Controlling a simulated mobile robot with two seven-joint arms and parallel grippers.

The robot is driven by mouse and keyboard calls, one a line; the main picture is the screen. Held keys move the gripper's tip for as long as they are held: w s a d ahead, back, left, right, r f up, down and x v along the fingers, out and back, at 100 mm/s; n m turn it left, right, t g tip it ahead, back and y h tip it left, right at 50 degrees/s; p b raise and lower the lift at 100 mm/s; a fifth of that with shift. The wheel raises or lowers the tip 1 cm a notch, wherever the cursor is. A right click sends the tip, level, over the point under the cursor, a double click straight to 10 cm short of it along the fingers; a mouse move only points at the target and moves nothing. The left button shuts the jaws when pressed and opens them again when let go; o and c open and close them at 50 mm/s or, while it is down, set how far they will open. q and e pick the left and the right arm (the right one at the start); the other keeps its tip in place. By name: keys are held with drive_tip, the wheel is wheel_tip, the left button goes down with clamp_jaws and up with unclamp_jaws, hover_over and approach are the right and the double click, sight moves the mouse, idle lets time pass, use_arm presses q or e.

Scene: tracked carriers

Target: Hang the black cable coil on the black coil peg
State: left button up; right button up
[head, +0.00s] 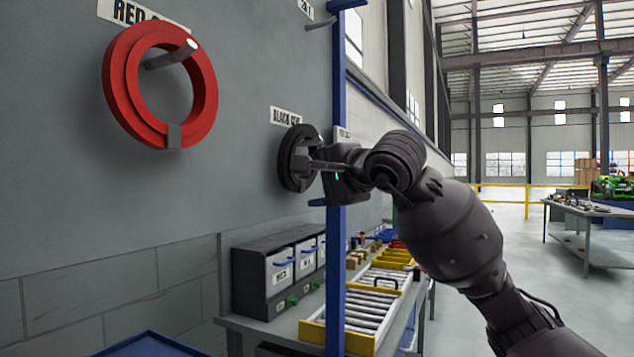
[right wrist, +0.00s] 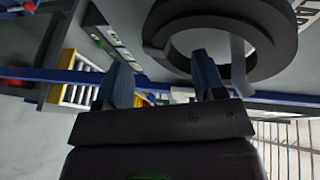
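The black cable coil (head: 286,160) is upright against the grey wall panel, just below a white label reading "BLACK" and a partly hidden word. It also shows as a dark ring with a grey band in the right wrist view (right wrist: 270,62). My right gripper (head: 312,165) is at the coil's right side in the head view. In the right wrist view its two fingers (right wrist: 162,80) stand apart, one overlapping the ring and the other outside it; no firm grip shows. The black coil peg cannot be made out, so whether the coil rests on it is unclear. My left gripper is not in view.
A red coil (head: 117,80) hangs on a grey peg (head: 168,55) to the left. A blue post (head: 337,240) stands beside my right wrist. Below are a grey drawer unit (head: 262,282) and a yellow roller tray (head: 312,333). Another bench (head: 590,245) stands far right.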

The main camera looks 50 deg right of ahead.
drive_tip(key=shift+s+r, duration=0.1)
drive_tip(key=shift+s, duration=0.4)
drive_tip(key=s+a+r+p, duration=0.1)
drive_tip(key=s+p, duration=0.1)
drive_tip(key=s, duration=0.7)
drive_tip(key=shift+s+r, duration=0.3)
drive_tip(key=shift+r, duration=0.05)
